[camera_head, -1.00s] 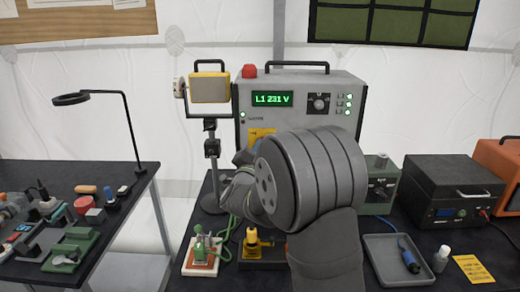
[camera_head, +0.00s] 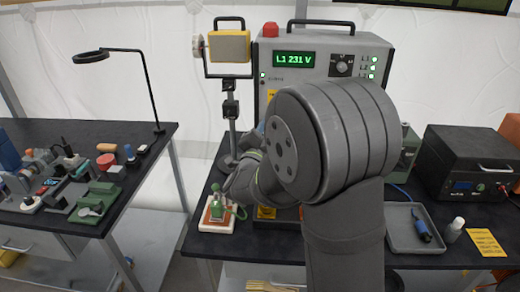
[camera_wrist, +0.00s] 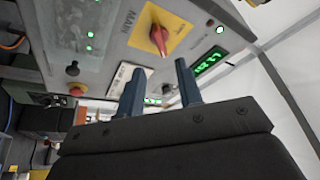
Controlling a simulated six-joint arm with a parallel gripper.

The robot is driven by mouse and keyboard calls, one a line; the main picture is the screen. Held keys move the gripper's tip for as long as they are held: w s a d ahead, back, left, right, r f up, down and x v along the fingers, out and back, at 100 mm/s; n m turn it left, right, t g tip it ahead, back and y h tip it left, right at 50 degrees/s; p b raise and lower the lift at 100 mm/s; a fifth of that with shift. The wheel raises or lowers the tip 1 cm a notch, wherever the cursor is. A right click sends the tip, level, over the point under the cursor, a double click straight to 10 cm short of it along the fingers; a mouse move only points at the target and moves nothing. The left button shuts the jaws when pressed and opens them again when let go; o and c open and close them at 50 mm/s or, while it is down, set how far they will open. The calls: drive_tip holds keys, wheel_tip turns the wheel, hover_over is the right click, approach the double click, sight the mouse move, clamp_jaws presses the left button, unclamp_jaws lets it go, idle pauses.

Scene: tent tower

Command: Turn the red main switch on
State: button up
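The red main switch (camera_wrist: 158,38) is a red knob on a yellow plate marked MAIN, on the grey panel of the power unit (camera_head: 376,45). It shows in the wrist view, beyond my fingertips and apart from them. In the head view my arm hides the switch; only an edge of the yellow plate (camera_head: 272,95) shows. My gripper (camera_wrist: 157,80) is open, its two blue-grey fingers apart with nothing between them, pointing at the panel. In the head view my gripper is hidden behind my arm.
The panel also carries a green display (camera_head: 294,59) and a black selector knob (camera_head: 342,65). A yellow lamp on a stand (camera_head: 228,47) stands left of the unit. A small board with a green part (camera_head: 217,214) and a grey tray (camera_head: 404,240) lie in front.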

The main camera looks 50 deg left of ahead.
drive_tip(key=v, duration=0.8)
drive_tip(key=shift+s+d, duration=0.2)
drive_tip(key=shift+s, duration=0.05)
drive_tip(key=shift+f, duration=0.1)
drive_tip(key=x, duration=1.7)
drive_tip(key=shift+w+a, duration=0.15)
drive_tip(key=shift+a, duration=0.05)
drive_tip(key=v, duration=1.8)
drive_tip(key=w+a+r+n+y, duration=0.1)
drive_tip(key=w+a+n, duration=0.1)
drive_tip(key=w, duration=0.3)
drive_tip(key=w+a+r+n+g+y, duration=0.1)
drive_tip(key=w+a+r+n+y, duration=0.1)
drive_tip(key=w+n, duration=0.3)
drive_tip(key=w+a+r+n+g+y, duration=0.1)
drive_tip(key=w+a+n+y, duration=0.1)
drive_tip(key=w+a+n, duration=0.1)
drive_tip(key=w+n, duration=0.1)
drive_tip(key=w, duration=0.1)
drive_tip(key=shift+w+a+r, duration=0.3)
drive_tip(key=shift+w+a, duration=0.05)
drive_tip(key=shift+w, duration=0.05)
